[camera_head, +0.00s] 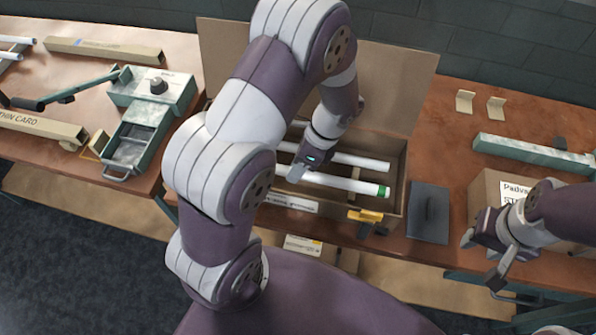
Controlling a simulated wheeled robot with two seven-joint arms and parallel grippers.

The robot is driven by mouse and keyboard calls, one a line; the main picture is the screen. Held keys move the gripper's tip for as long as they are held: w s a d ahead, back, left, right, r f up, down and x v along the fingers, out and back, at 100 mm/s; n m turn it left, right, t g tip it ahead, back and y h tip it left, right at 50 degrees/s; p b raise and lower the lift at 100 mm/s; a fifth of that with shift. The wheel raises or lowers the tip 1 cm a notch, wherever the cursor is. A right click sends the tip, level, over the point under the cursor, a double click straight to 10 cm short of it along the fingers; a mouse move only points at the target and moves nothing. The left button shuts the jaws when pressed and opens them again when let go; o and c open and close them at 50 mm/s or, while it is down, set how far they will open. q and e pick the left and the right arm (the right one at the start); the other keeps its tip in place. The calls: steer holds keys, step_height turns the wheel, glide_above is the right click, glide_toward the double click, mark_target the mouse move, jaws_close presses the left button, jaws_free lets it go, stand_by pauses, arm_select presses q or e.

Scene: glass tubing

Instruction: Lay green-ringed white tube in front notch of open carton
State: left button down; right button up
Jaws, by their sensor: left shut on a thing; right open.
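The open carton (398,172) stands on the bench in the middle, its lid flap raised at the back. The green-ringed white tube (345,183) lies level across the carton's front part, its green ring near the right end. My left gripper (297,176) is shut on this tube, left of its middle. My arm hides the tube's left end and the carton's left part. Whether the tube rests in the front notch I cannot tell. Another white tube (362,162) lies behind it in the carton. My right gripper (480,262) is open and empty at the right, before a cardboard box.
A yellow-handled tool (366,215) sits at the carton's front right edge. A dark flat pad (429,212) lies right of the carton. The cardboard box (487,190) stands further right. A green-grey device with a drawer (150,115) stands on the left bench.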

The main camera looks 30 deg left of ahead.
arm_select(q)
step_height(320, 180, down, 3)
steer(key=shift+r, duration=0.15)
steer(key=shift+s, duration=0.1)
steer(key=shift+f, duration=0.2)
steer(key=c, duration=0.9)
jaws_free()
